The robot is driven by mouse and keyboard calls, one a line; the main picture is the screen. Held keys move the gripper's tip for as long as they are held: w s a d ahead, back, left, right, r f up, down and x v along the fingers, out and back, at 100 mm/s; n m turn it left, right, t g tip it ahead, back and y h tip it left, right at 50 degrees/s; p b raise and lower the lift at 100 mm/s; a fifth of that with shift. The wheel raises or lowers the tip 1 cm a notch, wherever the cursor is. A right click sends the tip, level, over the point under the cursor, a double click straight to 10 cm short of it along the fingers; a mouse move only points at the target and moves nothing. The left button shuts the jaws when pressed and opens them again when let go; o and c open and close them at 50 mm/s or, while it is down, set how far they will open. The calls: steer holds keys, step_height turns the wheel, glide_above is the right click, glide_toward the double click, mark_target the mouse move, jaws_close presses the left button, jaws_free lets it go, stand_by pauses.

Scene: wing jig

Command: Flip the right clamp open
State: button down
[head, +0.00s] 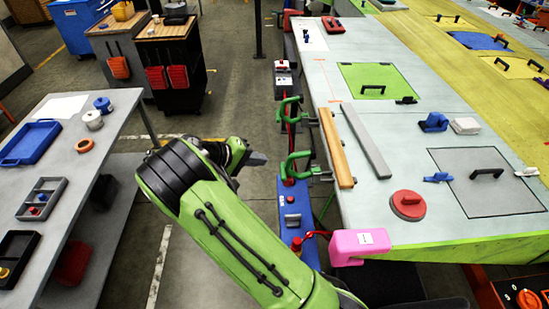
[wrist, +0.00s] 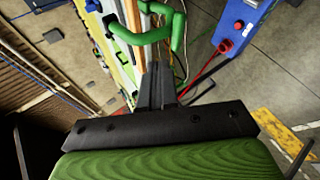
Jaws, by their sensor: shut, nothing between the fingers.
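Two green clamps sit along the left edge of the wing table: a far one (head: 283,113) and a near one (head: 296,158). I cannot tell for certain which is the right one. My gripper (head: 258,159) is left of the near clamp in the head view, apart from it. In the wrist view my gripper (wrist: 158,72) has its fingers together and empty. A green clamp arm (wrist: 140,37) shows just beyond the fingertips there. Whether each clamp is latched is too small to tell.
A blue box (head: 293,218) with red buttons stands below the near clamp. A pink block (head: 358,243) sits at the table corner. Wooden (head: 336,150) and grey (head: 365,142) bars lie beside the clamps.

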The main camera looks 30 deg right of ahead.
steer(key=v, duration=0.4)
steer(key=shift+w+a+f, duration=0.15)
steer(key=shift+w+a, duration=0.05)
steer(key=shift+a, duration=0.25)
